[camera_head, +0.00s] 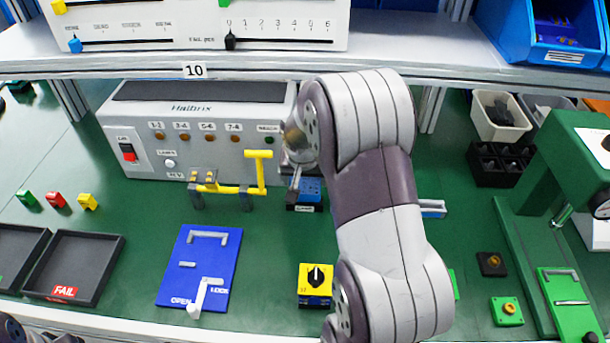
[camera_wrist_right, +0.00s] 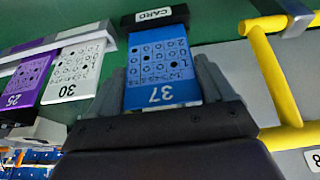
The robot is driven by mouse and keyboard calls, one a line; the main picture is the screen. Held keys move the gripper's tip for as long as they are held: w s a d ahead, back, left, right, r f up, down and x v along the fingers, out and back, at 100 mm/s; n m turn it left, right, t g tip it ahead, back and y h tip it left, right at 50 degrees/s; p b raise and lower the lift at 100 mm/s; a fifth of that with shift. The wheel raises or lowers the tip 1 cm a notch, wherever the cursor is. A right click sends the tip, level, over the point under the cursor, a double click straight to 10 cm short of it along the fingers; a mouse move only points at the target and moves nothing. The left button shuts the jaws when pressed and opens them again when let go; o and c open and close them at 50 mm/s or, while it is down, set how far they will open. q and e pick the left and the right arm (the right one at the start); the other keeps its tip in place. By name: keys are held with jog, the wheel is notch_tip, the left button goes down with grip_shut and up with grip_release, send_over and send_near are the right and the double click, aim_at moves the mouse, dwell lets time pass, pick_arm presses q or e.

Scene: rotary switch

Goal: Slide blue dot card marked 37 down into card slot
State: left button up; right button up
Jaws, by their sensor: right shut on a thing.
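The blue dot card marked 37 (camera_wrist_right: 160,70) is between the two fingers of my right gripper (camera_wrist_right: 165,85) in the right wrist view, and the gripper is shut on it. The card's far end meets the black card slot (camera_wrist_right: 155,15) labelled CARD; how deep it sits is unclear. In the head view the blue card (camera_head: 311,188) stands at the slot (camera_head: 304,208), in front of the grey tester box. My right gripper (camera_head: 296,182) is partly hidden there by my own arm. My left gripper is not in view.
A yellow bar fixture (camera_head: 225,188) stands just left of the slot. A purple card 25 (camera_wrist_right: 22,80) and a white card 30 (camera_wrist_right: 75,72) sit nearby in the wrist view. The blue lock plate (camera_head: 180,290) and yellow rotary switch (camera_head: 315,284) lie nearer the front. A shelf (camera_head: 400,65) runs above.

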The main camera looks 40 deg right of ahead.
jog(key=shift+f+b, duration=0.8)
jog(key=shift+f, duration=0.25)
jog(key=o, duration=1)
jog(key=p+v, duration=0.1)
jog(key=v, duration=1.2)
jog(key=shift+f+p, duration=0.1)
jog(key=shift+p, duration=0.2)
jog(key=shift+w, duration=0.1)
notch_tip(320, 180, up, 9)
jog(key=p, duration=0.7)
jog(key=shift+p, duration=0.35)
